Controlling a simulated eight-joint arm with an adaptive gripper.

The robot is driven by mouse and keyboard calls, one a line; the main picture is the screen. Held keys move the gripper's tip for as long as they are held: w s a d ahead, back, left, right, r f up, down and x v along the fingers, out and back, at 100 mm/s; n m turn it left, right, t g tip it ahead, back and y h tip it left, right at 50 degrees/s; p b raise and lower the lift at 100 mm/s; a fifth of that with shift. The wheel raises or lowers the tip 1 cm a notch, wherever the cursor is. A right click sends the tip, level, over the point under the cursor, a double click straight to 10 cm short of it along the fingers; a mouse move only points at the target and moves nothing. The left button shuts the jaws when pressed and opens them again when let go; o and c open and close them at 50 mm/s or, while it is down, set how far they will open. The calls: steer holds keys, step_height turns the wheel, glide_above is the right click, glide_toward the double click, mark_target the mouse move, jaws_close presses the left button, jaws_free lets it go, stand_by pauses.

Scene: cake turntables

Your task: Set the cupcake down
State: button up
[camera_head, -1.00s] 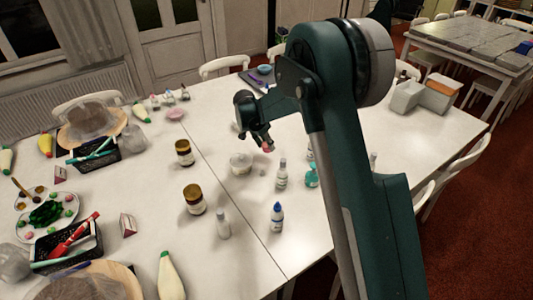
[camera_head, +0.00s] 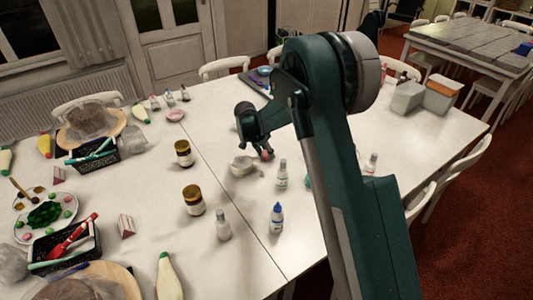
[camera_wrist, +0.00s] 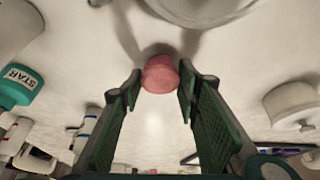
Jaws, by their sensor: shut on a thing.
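The cupcake (camera_wrist: 160,76), small and pinkish red, sits between my fingertips in the wrist view. My gripper (camera_wrist: 157,88) is shut on it, one green finger at each side. In the head view the cupcake (camera_head: 267,155) is a small pink spot under my gripper (camera_head: 265,151), low over the white table (camera_head: 330,220). It is just right of a pale round bowl (camera_head: 241,166). I cannot tell whether its underside touches the table.
A bowl's rim (camera_wrist: 205,14) is beyond the cupcake in the wrist view. A white lidded pot (camera_wrist: 295,106) is at right and a teal bottle (camera_wrist: 22,86) at left. A white bottle (camera_head: 282,175) stands close by in the head view. Bare table lies around the cupcake.

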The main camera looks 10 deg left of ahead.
stand_by(0.3)
steer(key=o, duration=0.9)
steer(key=shift+f, duration=0.1)
steer(key=p+v, duration=0.2)
steer(key=v, duration=1)
stand_by(0.4)
